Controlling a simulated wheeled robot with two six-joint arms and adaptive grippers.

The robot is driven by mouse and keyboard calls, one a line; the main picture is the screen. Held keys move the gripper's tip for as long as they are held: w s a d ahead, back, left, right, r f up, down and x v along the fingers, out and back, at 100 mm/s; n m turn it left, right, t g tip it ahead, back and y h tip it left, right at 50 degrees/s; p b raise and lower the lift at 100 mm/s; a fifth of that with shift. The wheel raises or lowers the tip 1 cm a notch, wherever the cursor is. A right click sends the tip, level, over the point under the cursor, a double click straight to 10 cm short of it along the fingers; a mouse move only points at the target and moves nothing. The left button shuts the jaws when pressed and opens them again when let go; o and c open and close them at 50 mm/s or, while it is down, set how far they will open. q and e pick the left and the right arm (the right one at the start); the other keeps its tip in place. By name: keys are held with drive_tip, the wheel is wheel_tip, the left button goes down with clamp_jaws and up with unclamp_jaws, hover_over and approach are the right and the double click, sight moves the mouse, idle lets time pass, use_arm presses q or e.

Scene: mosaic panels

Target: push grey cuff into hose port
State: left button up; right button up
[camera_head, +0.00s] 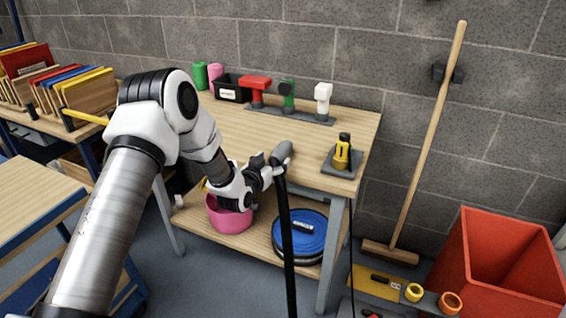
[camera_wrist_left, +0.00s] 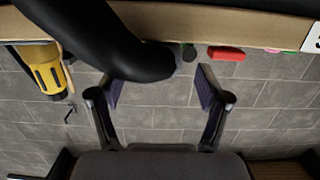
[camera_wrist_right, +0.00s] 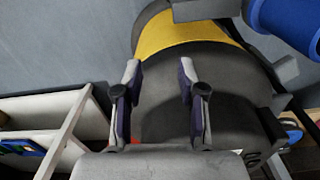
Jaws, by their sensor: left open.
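The grey cuff (camera_head: 282,152) is the rounded top end of a black hose (camera_head: 286,230) that rises upright in the head view. My left gripper (camera_head: 266,168) is open beside it. In the left wrist view the dark hose end (camera_wrist_left: 150,62) reaches in from the upper left, its tip ahead of the gap between the open fingers (camera_wrist_left: 157,88); no grip on it shows. My right gripper (camera_wrist_right: 156,90) is open in the right wrist view, before a large dark body with a yellow band (camera_wrist_right: 187,38). I cannot make out the hose port for certain.
A workbench (camera_head: 330,113) carries coloured tools and a yellow tool (camera_head: 342,155) at its right corner. Its lower shelf holds a pink bucket (camera_head: 228,215) and a blue round lid (camera_head: 300,235). A broom (camera_head: 428,140) leans on the wall near a red bin (camera_head: 490,285).

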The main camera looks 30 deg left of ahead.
sight(281, 151)
use_arm(q)
drive_tip(key=w, duration=0.4)
drive_tip(key=w+f, duration=0.1)
drive_tip(key=w, duration=0.2)
drive_tip(key=shift+a, duration=0.35)
drive_tip(key=shift+r, duration=0.1)
drive_tip(key=c, duration=1.3)
